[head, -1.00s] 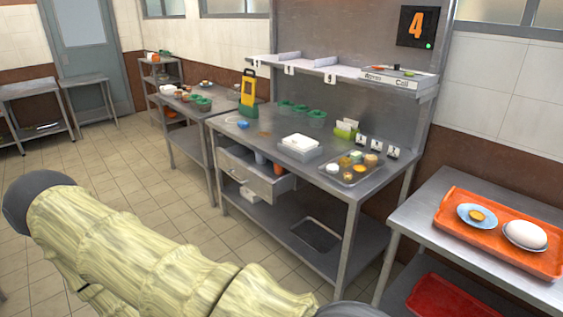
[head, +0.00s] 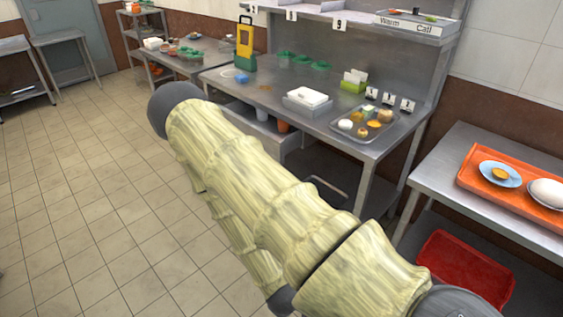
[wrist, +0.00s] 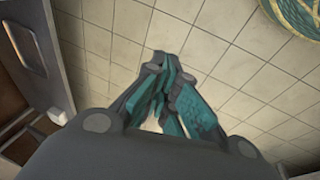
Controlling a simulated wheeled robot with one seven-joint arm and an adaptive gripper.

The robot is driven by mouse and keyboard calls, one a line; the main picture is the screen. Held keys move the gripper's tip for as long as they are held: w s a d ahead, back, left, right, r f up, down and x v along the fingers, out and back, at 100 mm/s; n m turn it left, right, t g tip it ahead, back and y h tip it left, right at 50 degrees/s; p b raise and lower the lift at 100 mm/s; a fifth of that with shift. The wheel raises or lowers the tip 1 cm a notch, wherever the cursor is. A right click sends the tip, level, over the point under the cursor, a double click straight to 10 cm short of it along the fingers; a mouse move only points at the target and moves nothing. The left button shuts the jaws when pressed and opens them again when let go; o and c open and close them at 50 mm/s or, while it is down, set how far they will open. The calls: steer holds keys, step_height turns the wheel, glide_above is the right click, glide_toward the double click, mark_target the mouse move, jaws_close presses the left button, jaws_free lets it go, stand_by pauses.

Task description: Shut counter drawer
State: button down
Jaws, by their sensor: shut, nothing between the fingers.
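The counter drawer (head: 275,141) is under the left part of the steel counter (head: 350,143) in the head view. It stands pulled out, with a blue item and orange and white items inside. My gripper (wrist: 165,68) shows in the wrist view, shut and empty, over floor tiles. I cannot make out the gripper in the head view. A grey and brown piece of furniture with a slot-like detail is at the wrist view's left edge; I cannot tell whether it is the drawer.
A tray of small foods (head: 365,125), a white box (head: 307,98) and a yellow grater-like stand (head: 245,45) are on the counter. A side table with an orange tray (head: 520,205) stands right, a red tray (head: 465,268) below. Open tiled floor (head: 90,200) lies left.

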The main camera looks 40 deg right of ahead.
steer(key=w+d+r+n+t+h+b, duration=0.1)
steer(key=w+d+n+t+h+b, duration=0.2)
steer(key=w+d, duration=0.55)
steer(key=w+d+r+n+t+h+b, duration=0.1)
steer(key=w+d+t+h+b, duration=0.15)
steer(key=w+d+b, duration=0.65)
steer(key=w+d+r+n+t+h+b, duration=0.1)
steer(key=w+d+r+n+t+h, duration=0.15)
steer(key=w+r, duration=0.55)
steer(key=w+d+r+n+t+h, duration=0.1)
steer(key=w+r+n+t, duration=0.15)
steer(key=w+r, duration=0.6)
steer(key=s+d+f+x, duration=0.1)
steer(key=x, duration=1.2)
steer(key=shift+d+m+t, duration=0.15)
steer(key=shift+m+t, duration=0.15)
steer(key=shift+t, duration=0.05)
steer(key=shift+w+f, duration=0.1)
steer(key=shift+w, duration=0.05)
